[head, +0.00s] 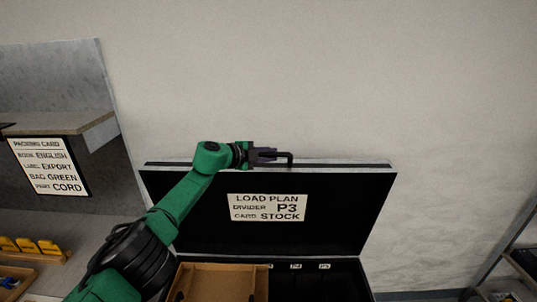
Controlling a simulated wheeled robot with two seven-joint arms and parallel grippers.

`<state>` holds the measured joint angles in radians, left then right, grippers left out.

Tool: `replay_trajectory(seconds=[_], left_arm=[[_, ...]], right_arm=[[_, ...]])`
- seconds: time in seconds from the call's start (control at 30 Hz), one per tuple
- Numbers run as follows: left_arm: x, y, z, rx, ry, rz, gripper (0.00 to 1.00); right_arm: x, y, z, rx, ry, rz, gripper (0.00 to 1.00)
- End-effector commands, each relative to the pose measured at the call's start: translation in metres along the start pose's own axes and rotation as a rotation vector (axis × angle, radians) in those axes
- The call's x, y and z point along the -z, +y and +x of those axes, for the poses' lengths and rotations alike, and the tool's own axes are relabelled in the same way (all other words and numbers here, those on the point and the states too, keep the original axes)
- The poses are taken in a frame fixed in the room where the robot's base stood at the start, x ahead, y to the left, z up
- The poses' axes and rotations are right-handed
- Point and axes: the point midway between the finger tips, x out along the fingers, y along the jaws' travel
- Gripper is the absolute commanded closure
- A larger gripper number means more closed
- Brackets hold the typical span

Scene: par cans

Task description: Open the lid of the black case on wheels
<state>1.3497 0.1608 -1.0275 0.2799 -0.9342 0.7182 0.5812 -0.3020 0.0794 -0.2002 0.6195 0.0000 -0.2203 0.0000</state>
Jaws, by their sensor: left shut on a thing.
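The black case's lid (335,230) stands raised and leans back toward the wall, its dark inside facing me. A white load plan card is fixed inside it, reading divider P3, card stock. My left gripper (289,160) is at the middle of the lid's top edge, shut on the lid's rim. My green left arm crosses the lid's left part. The case's body (345,285) shows at the bottom, with a brown tray (225,285) at its left and labelled dark slots at its right. The case's wheels are out of view. My right gripper is not in view.
A plain wall rises behind the lid. At the left, a shelf unit (60,125) carries a packing card (47,167), with yellow items (30,246) on a surface below. A dark rack (515,255) stands at the right edge. Floor shows between it and the case.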

Motion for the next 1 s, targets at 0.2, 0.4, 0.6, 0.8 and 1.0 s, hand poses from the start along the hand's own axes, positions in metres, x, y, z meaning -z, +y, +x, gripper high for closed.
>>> replay_trajectory(seconds=[0.2, 0.4, 0.6, 0.8, 1.0], left_arm=[[-0.002, 0.003, 0.0, -0.005, -0.004, 0.001, 0.59], [-0.001, 0.002, 0.0, -0.003, -0.002, 0.001, 0.48], [-0.001, 0.001, -0.002, -0.001, 0.0, 0.002, 0.48], [-0.003, 0.0, -0.016, 0.002, 0.0, 0.002, 0.48], [-0.003, 0.003, -0.037, 0.0, -0.003, 0.004, 0.48]], right_arm=[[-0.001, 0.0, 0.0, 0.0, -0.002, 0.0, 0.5], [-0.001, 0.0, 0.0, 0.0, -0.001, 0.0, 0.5], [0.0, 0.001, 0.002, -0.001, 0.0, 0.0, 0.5], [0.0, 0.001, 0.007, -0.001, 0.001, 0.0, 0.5], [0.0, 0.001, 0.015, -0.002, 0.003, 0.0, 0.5]])
